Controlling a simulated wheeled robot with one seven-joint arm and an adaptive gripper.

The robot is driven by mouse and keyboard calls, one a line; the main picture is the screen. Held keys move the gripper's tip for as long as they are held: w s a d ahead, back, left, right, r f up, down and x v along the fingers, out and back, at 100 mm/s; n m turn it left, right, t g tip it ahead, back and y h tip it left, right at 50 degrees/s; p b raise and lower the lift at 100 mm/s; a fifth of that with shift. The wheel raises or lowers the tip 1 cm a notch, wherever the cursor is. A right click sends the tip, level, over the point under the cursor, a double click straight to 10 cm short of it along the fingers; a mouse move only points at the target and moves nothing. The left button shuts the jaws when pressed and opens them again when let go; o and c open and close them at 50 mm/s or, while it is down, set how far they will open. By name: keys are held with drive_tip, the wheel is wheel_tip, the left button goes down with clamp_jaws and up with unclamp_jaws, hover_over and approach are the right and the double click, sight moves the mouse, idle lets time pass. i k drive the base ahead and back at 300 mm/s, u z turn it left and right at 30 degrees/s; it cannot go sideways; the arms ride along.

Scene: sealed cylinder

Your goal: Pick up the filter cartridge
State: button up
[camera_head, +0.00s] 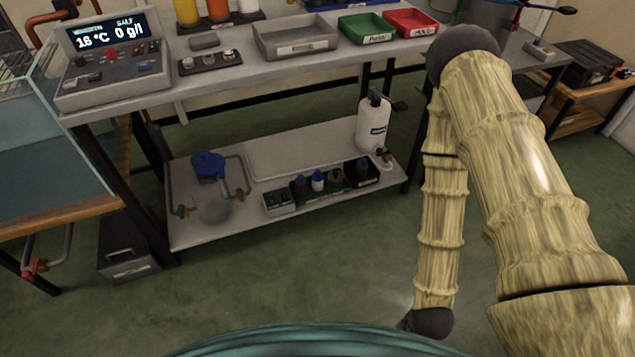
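I cannot make out a clear filter cartridge in the head view. My arm, in a pale bamboo-like covering, fills the right side and bends down to a dark joint near the bottom edge. My gripper is not in view.
The workbench (330,70) carries a display unit (110,60), a grey tray (308,38), a green tray (366,28) and a red tray (410,22). Its lower shelf (240,230) holds a white bottle (373,125) and small bottles in a rack (335,182). A glass tank (55,150) stands left. Floor in front is clear.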

sight(318, 177)
drive_tip(key=u, duration=2.8)
drive_tip(key=i, duration=1.55)
drive_tip(key=z, duration=2.9)
drive_tip(key=i, duration=0.75)
